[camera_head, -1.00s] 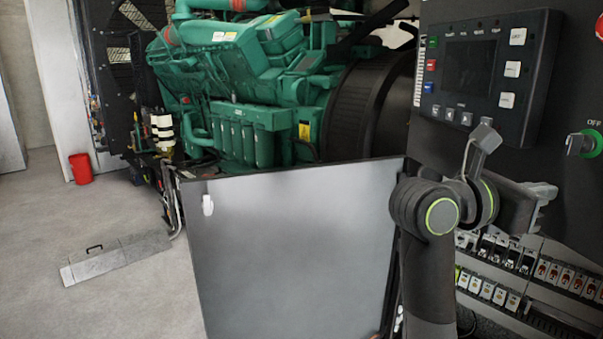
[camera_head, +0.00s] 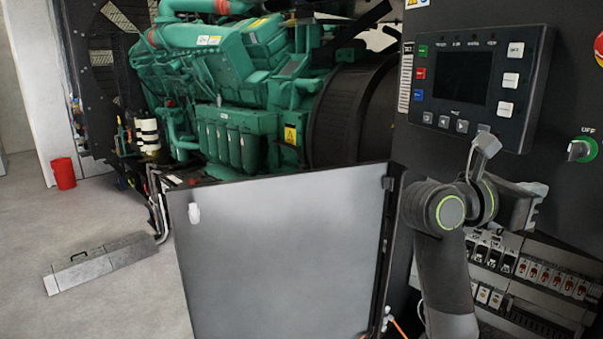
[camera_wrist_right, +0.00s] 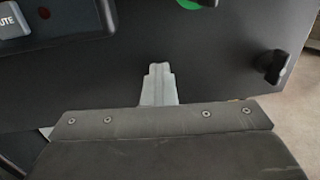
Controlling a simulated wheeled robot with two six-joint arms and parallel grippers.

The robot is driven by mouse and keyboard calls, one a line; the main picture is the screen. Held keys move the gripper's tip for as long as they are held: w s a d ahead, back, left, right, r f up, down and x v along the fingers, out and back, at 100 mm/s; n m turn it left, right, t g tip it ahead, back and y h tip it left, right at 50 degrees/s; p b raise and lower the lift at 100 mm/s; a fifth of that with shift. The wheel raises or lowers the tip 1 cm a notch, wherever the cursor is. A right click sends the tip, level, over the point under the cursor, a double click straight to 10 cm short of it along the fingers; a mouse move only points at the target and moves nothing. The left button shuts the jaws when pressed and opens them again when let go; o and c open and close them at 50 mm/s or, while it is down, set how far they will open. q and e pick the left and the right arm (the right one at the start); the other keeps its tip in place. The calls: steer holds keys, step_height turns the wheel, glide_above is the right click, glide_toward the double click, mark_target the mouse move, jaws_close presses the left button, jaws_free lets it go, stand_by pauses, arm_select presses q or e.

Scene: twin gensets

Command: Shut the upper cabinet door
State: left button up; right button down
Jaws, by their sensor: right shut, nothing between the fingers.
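A flat grey cabinet door (camera_head: 282,255) with a small white latch (camera_head: 194,214) stands open in the head view. Its right edge is beside the cabinet opening, and its left edge is swung out in front of the green engine. My right gripper (camera_head: 535,192) is in front of the cabinet, below the control panel, right of the door and apart from it. In the right wrist view its fingers (camera_wrist_right: 159,80) are shut and empty, pointing at a dark panel face. My left gripper is not in view. The door's bottom edge is out of frame.
A control panel (camera_head: 472,85) with a screen and a green switch (camera_head: 582,149) sit on the dark cabinet face. Rows of terminals (camera_head: 545,280) show in the opening, with orange wires by the door's lower right. A grey box (camera_head: 100,262) and red bin (camera_head: 63,173) are on the left floor.

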mark_target(534, 181)
steer(key=shift+w+d+p, duration=0.1)
steer(key=shift+w+d, duration=0.35)
steer(key=shift+d, duration=0.6)
steer(key=shift+w+d+p, duration=0.1)
steer(key=shift+w+d, duration=0.35)
steer(key=shift+d, duration=0.6)
steer(key=shift+w+d+p, duration=0.1)
steer(key=shift+w+d, duration=0.35)
steer(key=shift+d, duration=0.6)
steer(key=shift+w+d, duration=1.7)
steer(key=shift+d, duration=2.05)
steer(key=shift+s+a+b, duration=0.15)
steer(key=shift+s+a, duration=0.15)
steer(key=shift+a, duration=1.2)
steer(key=shift+s+a+b, duration=0.1)
steer(key=shift+s+a, duration=0.15)
steer(key=shift+a, duration=1.2)
steer(key=shift+s+a+b, duration=0.15)
steer(key=shift+s+a, duration=0.15)
steer(key=shift+a, duration=1.2)
steer(key=shift+d, duration=0.1)
